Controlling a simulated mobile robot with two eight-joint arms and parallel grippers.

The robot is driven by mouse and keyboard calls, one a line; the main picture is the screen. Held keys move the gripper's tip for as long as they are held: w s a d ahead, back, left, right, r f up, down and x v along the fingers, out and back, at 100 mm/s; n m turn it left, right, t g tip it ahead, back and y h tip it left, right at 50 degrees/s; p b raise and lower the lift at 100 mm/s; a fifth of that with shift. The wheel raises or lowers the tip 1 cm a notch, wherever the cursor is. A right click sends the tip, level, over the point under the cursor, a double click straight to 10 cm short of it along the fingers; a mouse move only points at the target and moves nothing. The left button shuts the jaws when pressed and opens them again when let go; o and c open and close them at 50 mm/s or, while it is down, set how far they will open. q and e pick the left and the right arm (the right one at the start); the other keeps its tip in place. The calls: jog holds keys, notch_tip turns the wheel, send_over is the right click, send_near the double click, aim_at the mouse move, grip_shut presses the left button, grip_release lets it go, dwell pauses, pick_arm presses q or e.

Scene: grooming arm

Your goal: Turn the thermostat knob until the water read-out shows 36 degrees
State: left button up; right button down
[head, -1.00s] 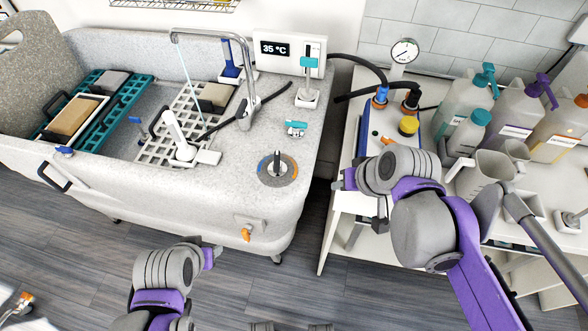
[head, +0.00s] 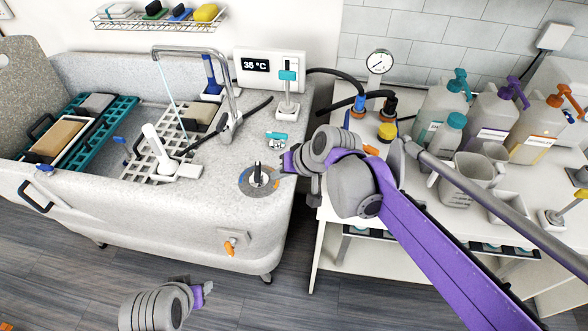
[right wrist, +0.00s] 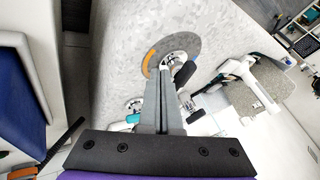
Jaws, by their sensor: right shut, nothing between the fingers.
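The thermostat knob (head: 258,174) is a dark upright handle on a round grey dial (head: 246,186) with an orange arc, set in the tub's speckled deck. The read-out (head: 257,65) on the white wall panel shows 35 °C. My right gripper (head: 285,164) is just right of the knob, apart from it in the head view. In the right wrist view its shut, empty fingers (right wrist: 168,80) point at the dial, and the dark knob handle (right wrist: 185,73) shows just right of the fingertips. My left gripper (head: 207,288) is low in front of the tub; its jaws are too small to judge.
A teal-handled fitting (head: 277,138) sits on the deck behind the dial. A tap (head: 233,100) and white hand shower (head: 155,140) stand left. An orange drain valve (head: 229,247) is on the tub front. A trolley with bottles (head: 443,140) stands right.

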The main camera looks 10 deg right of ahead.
aim_at(261, 177)
jog(key=shift+a+r, duration=0.1)
jog(key=shift+a, duration=1.05)
jog(key=shift+a, duration=0.55)
jog(key=shift+d, duration=0.1)
